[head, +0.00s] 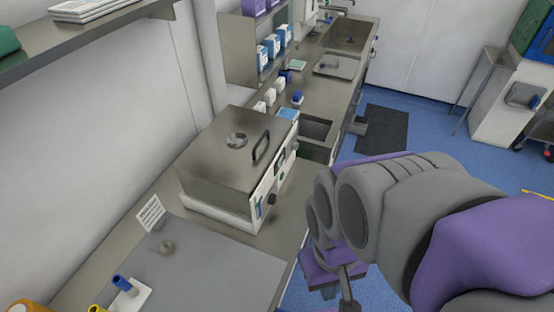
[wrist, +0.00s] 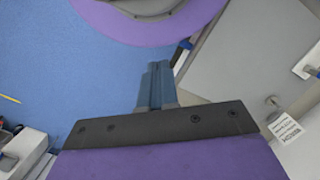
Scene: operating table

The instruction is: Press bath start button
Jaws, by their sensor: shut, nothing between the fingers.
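The bath (head: 225,165) is a steel box with a lid, a round knob on top and a black handle, on the steel counter in the head view. Its white front panel (head: 272,190) faces right and carries a dark display, a dark knob and small blue marks. I cannot tell which of these is the start button. My gripper shows in the wrist view (wrist: 157,68) with its two grey-blue fingers together and nothing between them. In the head view my arm is right of the bath and apart from it; the fingertips cannot be made out there. The bath's panel is not clearly seen in the wrist view.
Behind the bath are a small sink (head: 318,130), bottles and a shelf of boxes (head: 272,45). A metal shelf (head: 75,35) hangs upper left.

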